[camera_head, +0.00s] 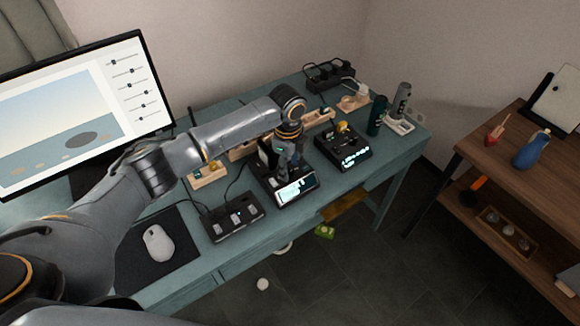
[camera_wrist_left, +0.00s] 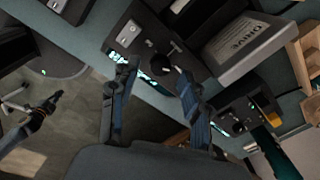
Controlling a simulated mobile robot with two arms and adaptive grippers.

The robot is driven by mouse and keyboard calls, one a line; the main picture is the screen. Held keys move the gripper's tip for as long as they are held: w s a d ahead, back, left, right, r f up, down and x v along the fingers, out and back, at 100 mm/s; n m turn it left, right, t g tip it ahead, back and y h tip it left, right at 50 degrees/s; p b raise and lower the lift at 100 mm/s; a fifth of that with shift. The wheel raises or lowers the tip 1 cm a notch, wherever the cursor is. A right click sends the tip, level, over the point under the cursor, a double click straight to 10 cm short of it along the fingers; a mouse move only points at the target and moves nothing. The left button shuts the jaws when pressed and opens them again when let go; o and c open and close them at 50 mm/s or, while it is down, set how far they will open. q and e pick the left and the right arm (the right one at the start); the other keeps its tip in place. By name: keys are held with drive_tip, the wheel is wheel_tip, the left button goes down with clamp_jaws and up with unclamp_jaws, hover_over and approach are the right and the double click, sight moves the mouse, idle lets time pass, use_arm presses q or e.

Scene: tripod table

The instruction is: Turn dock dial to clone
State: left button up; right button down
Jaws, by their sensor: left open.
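The dock is a black box with a lit screen (camera_head: 297,190), in the middle of the desk in the head view. In the left wrist view its black body (camera_wrist_left: 135,30) carries a round dark dial (camera_wrist_left: 162,64). A grey block marked DRIVE (camera_wrist_left: 245,45) stands at the dock, right of the dial in that view. My left gripper (camera_head: 286,164) points down over the dock. In the wrist view its open fingers (camera_wrist_left: 157,74) lie on either side of the dial; I cannot tell whether they touch it. The dial's setting is not readable.
A black device (camera_head: 235,218) stands left of the dock and another with a lit display (camera_head: 343,148) right of it. A monitor (camera_head: 85,110) and a mouse (camera_head: 158,243) are at the left. A dark green bottle (camera_head: 377,115) stands near the desk's right end.

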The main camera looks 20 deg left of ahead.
use_arm(q)
drive_tip(key=shift+f, duration=0.75)
clamp_jaws()
drive_tip(key=shift+n+p, duration=0.5)
drive_tip(key=shift+p, duration=0.2)
drive_tip(key=n+p, duration=0.2)
drive_tip(key=p, duration=0.1)
drive_tip(key=n+p, duration=0.1)
drive_tip(key=n, duration=0.1)
drive_tip(key=shift+d+r, duration=0.1)
drive_tip(key=shift+r, duration=0.15)
drive_tip(key=n+p, duration=0.3)
drive_tip(key=shift+f, duration=0.1)
drive_tip(key=shift+f+n+p, duration=0.1)
drive_tip(key=shift+n+p, duration=0.7)
drive_tip(key=shift+n, duration=1)
drive_tip(key=shift+w, duration=0.1)
